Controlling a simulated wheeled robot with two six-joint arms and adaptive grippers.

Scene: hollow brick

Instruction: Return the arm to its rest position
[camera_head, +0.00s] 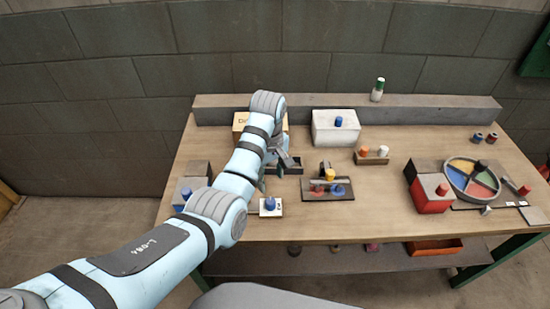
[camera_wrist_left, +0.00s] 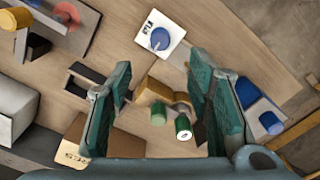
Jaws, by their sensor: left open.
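My left arm (camera_head: 225,200) reaches from the lower left over the workbench (camera_head: 390,215). My left gripper (camera_head: 282,163) is over the bench's left half, near a small dark tray (camera_head: 291,166). In the left wrist view the two teal fingers of the gripper (camera_wrist_left: 158,82) stand wide apart with nothing held between them. Below and beyond them, a small wooden block with a green peg (camera_wrist_left: 158,114) and a green-and-white peg (camera_wrist_left: 183,128) shows. In the head view the arm hides that block. My right gripper is not in view.
A white box (camera_head: 335,130) and a cardboard box (camera_head: 240,120) stand at the back by a grey ledge (camera_head: 440,108). A colored wheel (camera_head: 470,180) and a red box (camera_head: 431,197) are at right.

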